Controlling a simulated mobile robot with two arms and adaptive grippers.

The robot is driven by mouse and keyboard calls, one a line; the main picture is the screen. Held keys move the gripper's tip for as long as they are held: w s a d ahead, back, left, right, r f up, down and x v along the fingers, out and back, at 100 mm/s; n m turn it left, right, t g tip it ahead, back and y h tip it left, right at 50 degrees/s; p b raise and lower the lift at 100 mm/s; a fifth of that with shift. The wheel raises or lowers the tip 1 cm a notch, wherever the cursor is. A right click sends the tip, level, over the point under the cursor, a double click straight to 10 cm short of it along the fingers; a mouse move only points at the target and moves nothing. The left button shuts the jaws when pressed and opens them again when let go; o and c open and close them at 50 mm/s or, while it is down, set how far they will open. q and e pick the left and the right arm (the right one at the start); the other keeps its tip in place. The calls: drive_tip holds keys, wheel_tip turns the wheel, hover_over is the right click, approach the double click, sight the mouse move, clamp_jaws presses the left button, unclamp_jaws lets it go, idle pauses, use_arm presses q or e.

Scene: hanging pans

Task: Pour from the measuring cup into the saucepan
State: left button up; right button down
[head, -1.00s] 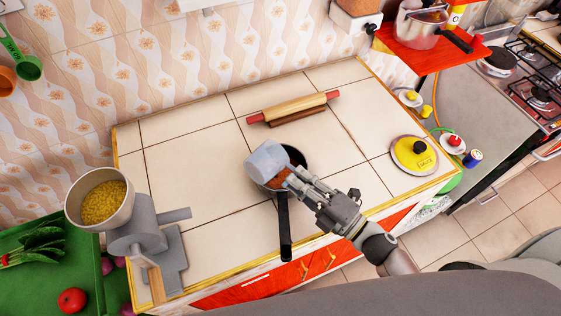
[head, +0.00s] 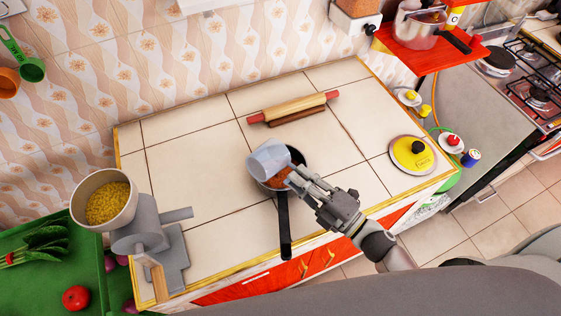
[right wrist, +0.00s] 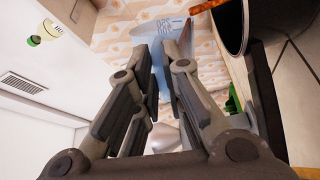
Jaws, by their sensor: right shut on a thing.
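The measuring cup (head: 266,158) is pale and translucent. It is tilted over the black saucepan (head: 299,157) on the tiled counter. Reddish-brown contents (head: 279,177) show between the cup and my gripper, at the pan's opening; I cannot tell how much is in each. The pan's long handle (head: 284,230) points toward the counter's front edge. My right gripper (head: 299,178) is shut on the cup. In the right wrist view the bluish cup (right wrist: 155,50) is between the fingers, and the dark pan (right wrist: 233,25) is at the upper right with an orange-brown streak beside it. My left gripper is not in view.
A rolling pin (head: 294,107) lies behind the pan. A grey grinder (head: 140,230) with a filled bowl stands at the left. Bare tiles (head: 210,160) lie left of the pan.

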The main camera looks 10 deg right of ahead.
drive_tip(key=shift+w+d+r+m+p, duration=0.1)
drive_tip(key=shift+d+m+p, duration=0.05)
drive_tip(key=shift+m+p, duration=0.35)
drive_tip(key=shift+w+d+r+m+p, duration=0.1)
drive_tip(key=shift+m+p, duration=0.3)
drive_tip(key=shift+m, duration=0.1)
idle(0.3)
